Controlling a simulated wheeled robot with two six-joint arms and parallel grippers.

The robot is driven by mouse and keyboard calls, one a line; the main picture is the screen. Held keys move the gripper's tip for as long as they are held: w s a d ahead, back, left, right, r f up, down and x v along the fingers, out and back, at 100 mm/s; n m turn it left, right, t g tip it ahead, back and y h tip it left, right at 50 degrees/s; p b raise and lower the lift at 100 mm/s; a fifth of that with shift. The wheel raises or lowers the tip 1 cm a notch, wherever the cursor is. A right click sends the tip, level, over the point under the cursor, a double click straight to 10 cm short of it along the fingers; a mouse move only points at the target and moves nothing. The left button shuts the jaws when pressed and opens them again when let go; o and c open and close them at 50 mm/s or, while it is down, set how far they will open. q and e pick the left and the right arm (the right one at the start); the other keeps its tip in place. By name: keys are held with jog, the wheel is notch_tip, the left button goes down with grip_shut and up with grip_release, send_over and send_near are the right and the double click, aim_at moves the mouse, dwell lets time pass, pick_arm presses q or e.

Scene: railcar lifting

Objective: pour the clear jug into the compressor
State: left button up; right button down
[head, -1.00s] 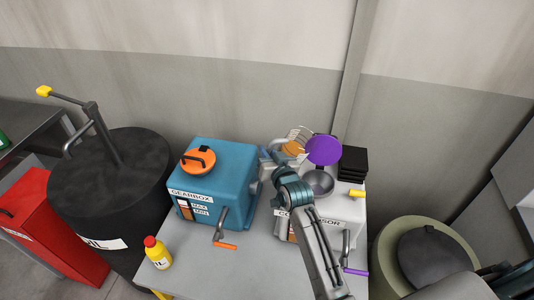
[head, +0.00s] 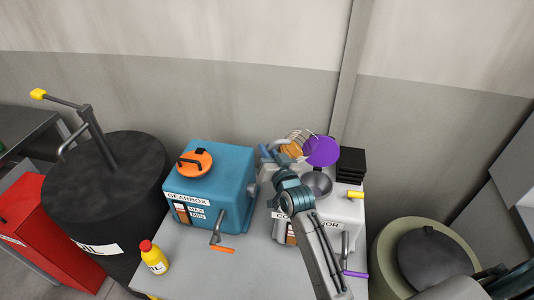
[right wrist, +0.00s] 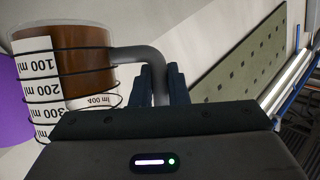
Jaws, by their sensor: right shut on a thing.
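The clear jug (head: 290,149) holds amber-brown liquid and hangs above the back left of the compressor. In the right wrist view the jug (right wrist: 85,70) shows its ml scale and dark rings, and its grey handle lies between my right gripper's fingers (right wrist: 160,85). My right gripper (head: 273,152) is shut on that handle. The jug looks tilted; no stream of liquid shows. The white compressor (head: 350,210) has a grey bowl-like opening (head: 318,183) on top and a raised purple lid (head: 321,151) behind it. My forearm hides part of its front. My left gripper is not in view.
The blue gearbox (head: 235,180) with an orange cap stands left of the compressor on the grey table (head: 195,260). A yellow bottle (head: 154,257) stands at the table's left. Black blocks (head: 351,165) sit behind the compressor. Drums flank the table.

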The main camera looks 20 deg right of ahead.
aim_at(275, 148)
jog(key=shift+s+d+r+m+t+b, duration=0.3)
jog(key=shift+m+t+b, duration=0.2)
jog(key=shift+b, duration=0.5)
jog(key=shift+s+r+m+t+h+b, duration=0.1)
jog(key=shift+r+m+t+h+b, duration=0.35)
jog(key=shift+b, duration=0.95)
jog(key=shift+s+d+r+m+t, duration=0.1)
jog(key=shift+d+r+m+t, duration=0.1)
jog(key=shift+m+t, duration=0.5)
jog(key=shift+s+r+m+t, duration=0.1)
jog(key=shift+r+m+t, duration=0.15)
jog(key=shift+m, duration=0.2)
jog(key=shift+s+d+m+t+h, duration=0.2)
jog(key=shift+m+t+h, duration=0.1)
jog(key=shift+m, duration=0.1)
jog(key=shift+p, duration=0.35)
jog(key=shift+s+d+f+m+t+h+b, duration=0.1)
jog(key=shift+s+d+m+t+h+b, duration=0.15)
jog(key=shift+m+t+h+b, duration=0.4)
jog(key=shift+s+d+m+t+h+b, duration=0.2)
jog(key=shift+m+h+b, duration=0.25)
jog(key=shift+m, duration=0.2)
jog(key=shift+s+d+m+t+h+b, duration=0.2)
jog(key=shift+m+h+b, duration=0.2)
jog(key=shift+m, duration=0.2)
